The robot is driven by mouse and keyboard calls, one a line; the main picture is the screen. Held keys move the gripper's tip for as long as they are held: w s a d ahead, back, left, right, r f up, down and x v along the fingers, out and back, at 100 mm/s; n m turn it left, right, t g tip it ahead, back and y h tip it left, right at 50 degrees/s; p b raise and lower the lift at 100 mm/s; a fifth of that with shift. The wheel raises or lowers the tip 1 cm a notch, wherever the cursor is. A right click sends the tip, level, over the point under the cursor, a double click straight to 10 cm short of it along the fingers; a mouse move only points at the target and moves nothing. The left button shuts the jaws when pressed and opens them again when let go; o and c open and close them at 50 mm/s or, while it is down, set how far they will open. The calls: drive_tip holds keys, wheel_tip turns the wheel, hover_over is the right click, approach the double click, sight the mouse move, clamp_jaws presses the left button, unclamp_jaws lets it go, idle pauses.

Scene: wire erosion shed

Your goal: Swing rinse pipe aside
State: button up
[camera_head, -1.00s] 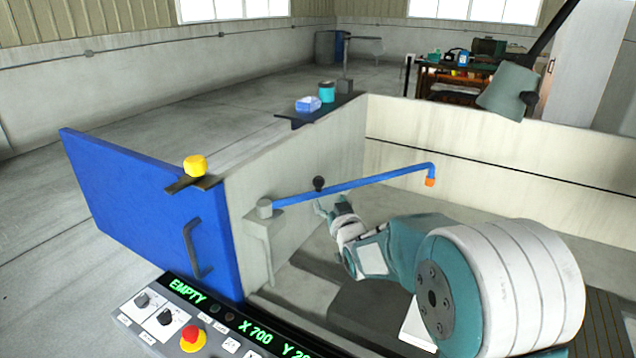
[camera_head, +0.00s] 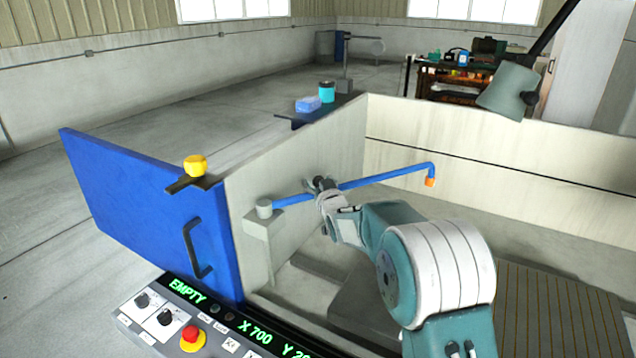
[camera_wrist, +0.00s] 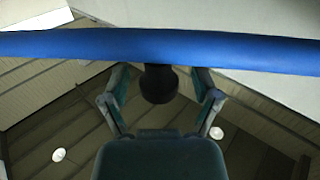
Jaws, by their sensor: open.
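The blue rinse pipe (camera_head: 385,178) runs from a grey pivot post (camera_head: 264,210) at the left to an orange nozzle tip (camera_head: 430,182) at the right. A black knob (camera_wrist: 159,85) hangs on the pipe. My gripper (camera_head: 319,184) is at the knob, partly hiding it and a stretch of pipe in the head view. In the wrist view, my gripper's two fingers are open, one on each side of the knob, with gaps between. The pipe (camera_wrist: 60,44) crosses above the fingers there. I cannot tell whether any finger touches the pipe.
Pale tank walls (camera_head: 500,150) stand behind and left of the pipe. A blue door (camera_head: 150,205) with a dark handle is at the left. A control panel (camera_head: 180,320) lies in front. A lamp (camera_head: 508,90) hangs at the upper right. A slatted plate (camera_head: 560,310) is lower right.

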clamp_jaws()
drive_tip(key=shift+w, duration=0.1)
